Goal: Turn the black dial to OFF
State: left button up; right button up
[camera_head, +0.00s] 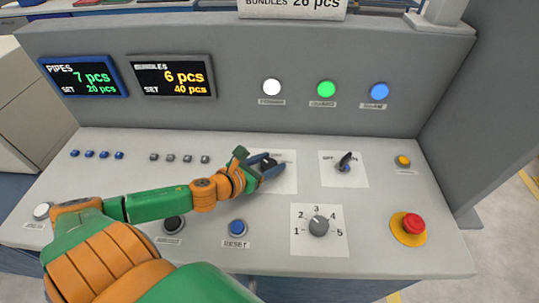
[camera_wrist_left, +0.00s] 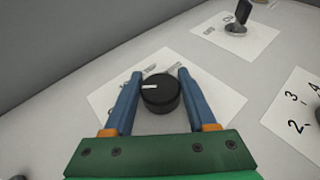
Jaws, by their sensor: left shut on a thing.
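The black dial (camera_wrist_left: 161,95) sits on a white label plate (camera_wrist_left: 215,100) on the sloping panel, with a white mark on its top pointing left in the left wrist view. The plate's lettering is mostly covered there and too small to read. My left gripper (camera_head: 268,165) is at the dial in the head view, its blue fingers one on each side, shut on it. The fingers and hand partly hide the dial in the head view. My right gripper is not in view.
To the right are a black lever switch (camera_head: 345,162) and a yellow button (camera_head: 403,161). Nearer are a grey numbered knob (camera_head: 319,226), a red emergency button (camera_head: 413,224) and a blue reset button (camera_head: 237,228). Two displays (camera_head: 82,76) and white, green and blue lamps (camera_head: 326,89) stand behind.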

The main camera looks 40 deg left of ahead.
pick_arm(q)
jog(key=shift+n+y+p, duration=0.75)
jog(key=shift+n+y, duration=0.25)
jog(key=shift+y, duration=0.2)
jog(key=shift+n, duration=0.3)
jog(key=shift+f, duration=0.1)
jog(key=o, duration=1.4)
jog(key=shift+s, duration=0.1)
jog(key=v, duration=0.7)
jog(key=shift+d, duration=0.1)
